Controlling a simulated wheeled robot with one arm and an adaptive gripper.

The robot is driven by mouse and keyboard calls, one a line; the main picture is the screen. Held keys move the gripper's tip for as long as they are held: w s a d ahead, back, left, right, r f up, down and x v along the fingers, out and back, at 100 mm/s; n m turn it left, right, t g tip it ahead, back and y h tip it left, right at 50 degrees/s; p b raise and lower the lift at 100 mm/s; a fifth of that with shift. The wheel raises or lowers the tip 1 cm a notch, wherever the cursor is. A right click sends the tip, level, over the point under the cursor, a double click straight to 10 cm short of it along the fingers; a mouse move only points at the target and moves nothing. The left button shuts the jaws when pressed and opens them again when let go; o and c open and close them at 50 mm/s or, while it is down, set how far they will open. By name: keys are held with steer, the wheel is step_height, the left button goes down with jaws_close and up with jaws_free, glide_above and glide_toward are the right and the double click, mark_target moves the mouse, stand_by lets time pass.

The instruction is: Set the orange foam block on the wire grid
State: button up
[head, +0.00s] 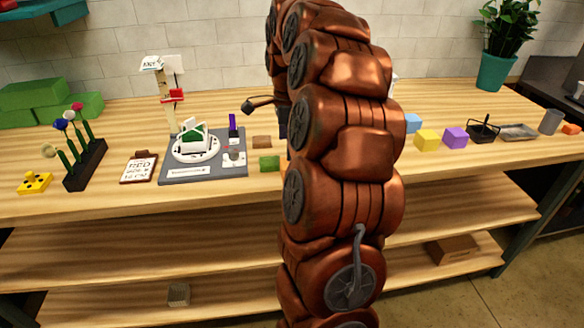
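A small orange block (570,128), which looks like the orange foam block, lies at the far right of the bench top, beside a grey cylinder. I cannot make out a wire grid for sure. A flat grey tray-like piece (519,132) lies left of the cylinder, but its surface is too small to read. My copper-coloured arm stands in the middle of the view and hides part of the bench. A dark piece (258,104) sticks out left of the arm and may be part of my gripper. Whether it is open or shut does not show.
Yellow (426,140), purple (455,138) and blue (413,122) blocks sit right of my arm, near a black wire basket (484,130). The grey cylinder (551,121) stands by the orange block. A grey board (205,170) with a model house fills the left-middle.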

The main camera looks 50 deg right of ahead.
steer(key=shift+d+m, duration=0.3)
steer(key=shift+d, duration=0.2)
steer(key=shift+d+f, duration=0.1)
steer(key=shift+f, duration=0.1)
steer(key=shift+f+p, duration=1.05)
steer(key=shift+f, duration=2.65)
steer(key=c, duration=0.9)
